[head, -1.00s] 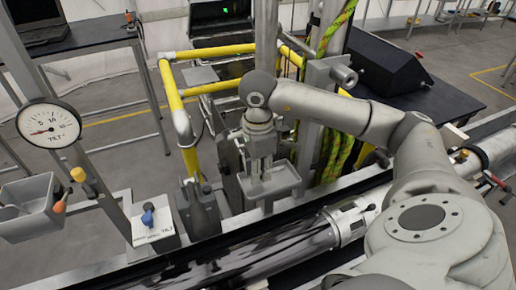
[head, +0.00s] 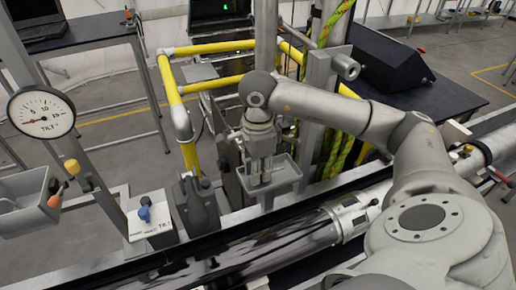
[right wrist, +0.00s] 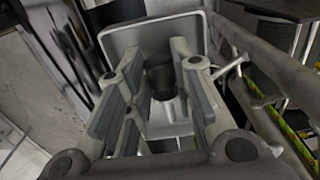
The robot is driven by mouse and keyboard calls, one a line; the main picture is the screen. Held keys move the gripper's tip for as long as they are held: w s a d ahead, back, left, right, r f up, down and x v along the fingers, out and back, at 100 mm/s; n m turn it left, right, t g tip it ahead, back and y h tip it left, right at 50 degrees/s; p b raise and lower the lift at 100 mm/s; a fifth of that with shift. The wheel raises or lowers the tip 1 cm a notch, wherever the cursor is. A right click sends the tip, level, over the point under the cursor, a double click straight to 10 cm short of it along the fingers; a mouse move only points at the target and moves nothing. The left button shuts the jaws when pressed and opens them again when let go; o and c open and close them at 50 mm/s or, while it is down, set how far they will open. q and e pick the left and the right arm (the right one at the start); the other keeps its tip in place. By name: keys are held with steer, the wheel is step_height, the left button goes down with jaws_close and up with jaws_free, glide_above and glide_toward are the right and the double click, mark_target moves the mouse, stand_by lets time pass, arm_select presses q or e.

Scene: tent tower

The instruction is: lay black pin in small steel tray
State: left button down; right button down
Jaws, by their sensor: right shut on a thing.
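The small steel tray (head: 289,183) is a shallow grey tray fixed beside the column, near the middle of the head view. My right gripper (head: 262,177) points down over it, with its fingertips low at the tray. In the right wrist view the gripper (right wrist: 158,88) is shut on the black pin (right wrist: 160,80), a short dark cylinder between the finger pads. The tray's rim (right wrist: 150,27) shows behind the fingers there. Whether the pin touches the tray floor I cannot tell. The pin is hidden in the head view. My left gripper is not in view.
Yellow rails (head: 180,108) and the steel column (head: 264,60) stand close behind the tray. A long dark pipe (head: 260,245) runs across the front.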

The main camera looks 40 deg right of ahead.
steer(key=shift+f, duration=0.2)
steer(key=c, duration=1.2)
jaws_free()
steer(key=shift+o, duration=0.2)
step_height(320, 180, up, 12)
